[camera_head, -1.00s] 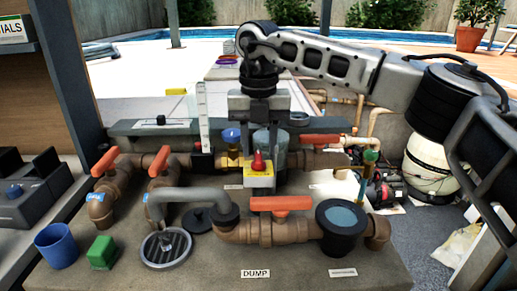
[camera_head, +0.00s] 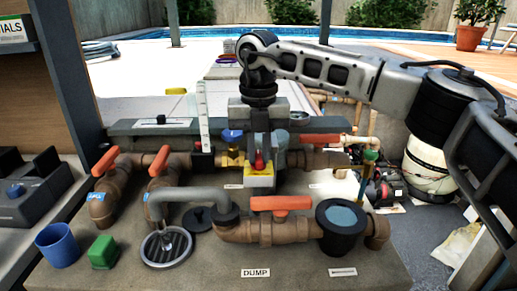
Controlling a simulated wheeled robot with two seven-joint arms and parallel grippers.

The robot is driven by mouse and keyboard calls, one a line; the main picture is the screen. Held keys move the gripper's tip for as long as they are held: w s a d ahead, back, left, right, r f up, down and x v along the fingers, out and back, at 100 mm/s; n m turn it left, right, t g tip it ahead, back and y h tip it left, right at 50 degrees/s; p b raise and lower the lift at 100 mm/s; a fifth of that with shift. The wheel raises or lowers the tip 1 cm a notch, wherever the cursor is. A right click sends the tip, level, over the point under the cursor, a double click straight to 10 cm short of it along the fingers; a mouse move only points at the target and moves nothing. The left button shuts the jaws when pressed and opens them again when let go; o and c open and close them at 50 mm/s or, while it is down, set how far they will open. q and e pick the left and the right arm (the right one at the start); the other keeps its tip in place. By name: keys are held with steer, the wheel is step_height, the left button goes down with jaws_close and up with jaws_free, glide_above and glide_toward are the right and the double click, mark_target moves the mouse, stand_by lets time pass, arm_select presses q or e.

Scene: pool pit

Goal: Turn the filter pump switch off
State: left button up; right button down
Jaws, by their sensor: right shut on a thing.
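The red switch knob (camera_head: 259,162) stands upright on a small yellow box (camera_head: 260,181) at the middle of the pipework. My right gripper (camera_head: 260,155) reaches down from above, its arm coming in from the right. Its grey fingers are shut on the red knob and cover part of it and the top of the yellow box. The exact finger contact is small and partly hidden. My left gripper is not in view.
Orange-handled valves flank the box: two at left (camera_head: 105,161), one in front (camera_head: 281,203). A blue valve handle (camera_head: 232,135) is close on the left. A blue cup (camera_head: 57,244) and green block (camera_head: 103,252) stand at front left. Pump equipment (camera_head: 383,190) is at right.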

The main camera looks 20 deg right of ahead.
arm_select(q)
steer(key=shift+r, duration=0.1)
arm_select(e)
steer(key=shift+n, duration=0.8)
steer(key=n+p, duration=0.1)
steer(key=n, duration=0.3)
steer(key=shift+r+p, duration=0.1)
steer(key=shift+p, duration=0.2)
steer(key=n, duration=0.3)
steer(key=shift+p, duration=0.3)
steer(key=n, duration=0.5)
steer(key=shift+p, duration=0.4)
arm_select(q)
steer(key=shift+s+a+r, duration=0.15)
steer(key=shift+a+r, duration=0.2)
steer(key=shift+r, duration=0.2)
arm_select(e)
steer(key=shift+n, duration=1.8)
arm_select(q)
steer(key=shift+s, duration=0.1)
arm_select(e)
steer(key=shift+n, duration=0.3)
steer(key=c, duration=1.4)
jaws_free()
